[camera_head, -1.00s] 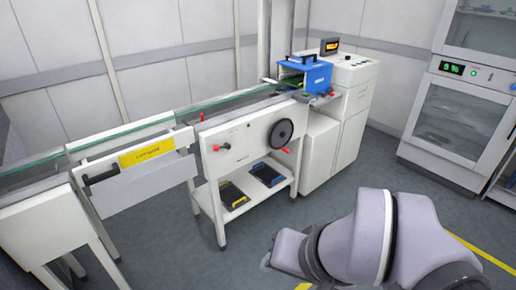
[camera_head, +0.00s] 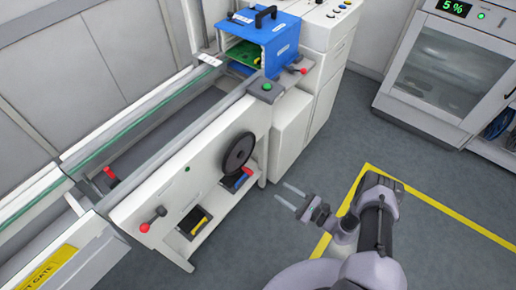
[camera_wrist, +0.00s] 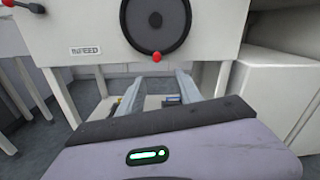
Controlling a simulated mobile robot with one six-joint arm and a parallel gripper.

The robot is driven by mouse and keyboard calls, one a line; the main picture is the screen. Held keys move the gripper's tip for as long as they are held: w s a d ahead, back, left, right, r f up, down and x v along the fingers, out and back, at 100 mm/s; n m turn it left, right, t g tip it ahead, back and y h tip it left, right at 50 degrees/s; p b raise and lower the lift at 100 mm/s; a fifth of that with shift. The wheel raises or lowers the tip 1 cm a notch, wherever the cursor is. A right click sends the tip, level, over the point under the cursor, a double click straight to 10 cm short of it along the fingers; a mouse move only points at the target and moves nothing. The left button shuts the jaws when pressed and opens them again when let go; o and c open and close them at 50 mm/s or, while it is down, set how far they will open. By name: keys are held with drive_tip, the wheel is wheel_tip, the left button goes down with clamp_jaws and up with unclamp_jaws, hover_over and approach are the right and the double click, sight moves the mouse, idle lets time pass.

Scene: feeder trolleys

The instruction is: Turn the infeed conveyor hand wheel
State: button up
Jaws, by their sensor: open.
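The hand wheel (camera_head: 238,152) is a black disc on the front panel of the white infeed conveyor (camera_head: 172,184). In the wrist view the hand wheel (camera_wrist: 157,25) is at the top, with a red knob (camera_wrist: 157,57) at its lower edge. An "INFEED" label (camera_wrist: 86,50) is on the panel to its left. My gripper (camera_head: 284,192) is open and empty, out in front of the conveyor and to the right of the wheel. In the wrist view its two fingers (camera_wrist: 157,91) point toward the panel below the wheel, apart from it.
A red-knobbed lever (camera_head: 151,219) sticks out left of the wheel. A lower shelf holds dark trays (camera_head: 194,222). A blue magazine box (camera_head: 262,38) stands at the conveyor's end beside a white cabinet (camera_head: 318,75). An oven-like unit (camera_head: 440,70) stands right. Floor before the conveyor is clear.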

sight(252, 174)
drive_tip(key=b+x, duration=0.1)
drive_tip(key=x, duration=0.4)
drive_tip(key=b+x, duration=0.1)
drive_tip(key=x, duration=0.4)
drive_tip(key=b+x, duration=0.2)
drive_tip(key=x, duration=0.3)
drive_tip(key=shift+s+a+f, duration=0.15)
drive_tip(key=shift+a, duration=0.35)
drive_tip(key=shift+w+a, duration=0.45)
drive_tip(key=shift+c, duration=0.2)
clamp_jaws()
